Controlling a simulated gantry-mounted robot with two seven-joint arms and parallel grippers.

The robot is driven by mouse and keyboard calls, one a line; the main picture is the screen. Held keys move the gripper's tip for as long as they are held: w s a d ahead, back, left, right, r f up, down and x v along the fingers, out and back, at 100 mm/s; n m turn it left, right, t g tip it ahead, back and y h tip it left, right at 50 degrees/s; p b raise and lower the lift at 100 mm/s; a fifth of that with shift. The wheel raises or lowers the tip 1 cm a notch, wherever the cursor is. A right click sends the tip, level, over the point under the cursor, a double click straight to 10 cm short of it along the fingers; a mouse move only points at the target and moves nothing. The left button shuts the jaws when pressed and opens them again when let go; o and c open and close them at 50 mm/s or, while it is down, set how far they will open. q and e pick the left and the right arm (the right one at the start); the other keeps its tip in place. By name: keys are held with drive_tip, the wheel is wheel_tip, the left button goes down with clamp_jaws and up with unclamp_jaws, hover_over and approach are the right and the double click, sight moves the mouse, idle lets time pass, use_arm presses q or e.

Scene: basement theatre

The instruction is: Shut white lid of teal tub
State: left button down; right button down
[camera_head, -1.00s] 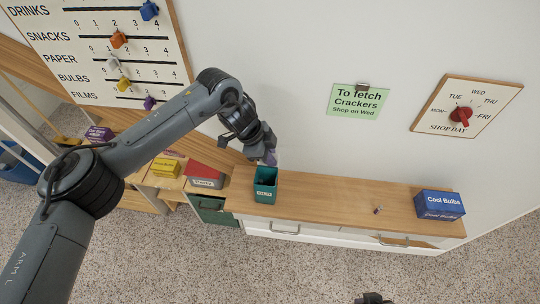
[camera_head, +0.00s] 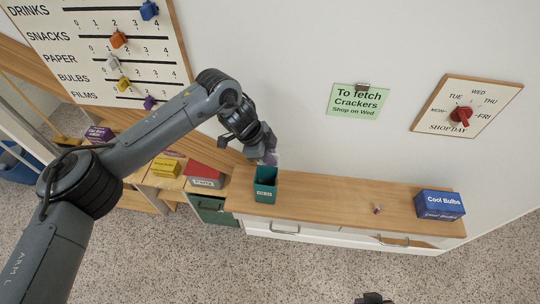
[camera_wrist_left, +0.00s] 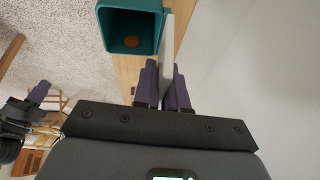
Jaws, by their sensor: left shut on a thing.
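The teal tub (camera_head: 265,185) stands open-topped at the left part of the wooden counter, against the wall side. In the left wrist view the tub (camera_wrist_left: 130,48) shows its inside, with a brown round thing at the bottom. Its white lid (camera_wrist_left: 168,50) stands up on edge along one side of the tub, seen nearly edge-on. My left gripper (camera_wrist_left: 162,80) has its purple fingers on both sides of the lid and is shut on it. In the head view the left gripper (camera_head: 268,156) is just behind the tub. My right gripper (camera_wrist_left: 38,92) shows only partly; its opening is unclear.
On the wooden counter (camera_head: 330,192) a blue Cool Bulbs box (camera_head: 440,204) stands at the right end, with a small item (camera_head: 377,209) left of it. A red-topped box (camera_head: 205,175) and a yellow box (camera_head: 165,167) stand left of the tub. The counter's middle is clear.

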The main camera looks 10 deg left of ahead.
use_arm(q)
drive_tip(key=shift+s, duration=0.1)
drive_tip(key=s+t+b, duration=0.1)
drive_tip(key=f+t+b, duration=0.1)
drive_tip(key=t, duration=0.1)
drive_tip(key=shift+s+m+h, duration=0.3)
drive_tip(key=shift+s+m, duration=0.05)
drive_tip(key=shift+m, duration=0.05)
drive_tip(key=t+b, duration=0.1)
drive_tip(key=s+t+b, duration=0.1)
drive_tip(key=b, duration=0.1)
drive_tip(key=shift+a+f+t, duration=0.1)
drive_tip(key=shift+f+t, duration=0.15)
drive_tip(key=shift+t, duration=0.05)
drive_tip(key=shift+r+m+t+b, duration=0.1)
drive_tip(key=shift+m+t+b, duration=0.25)
drive_tip(key=shift+b, duration=0.35)
drive_tip(key=c, duration=1.3)
unclamp_jaws()
drive_tip(key=shift+o, duration=0.2)
drive_tip(key=shift+s+r, duration=0.1)
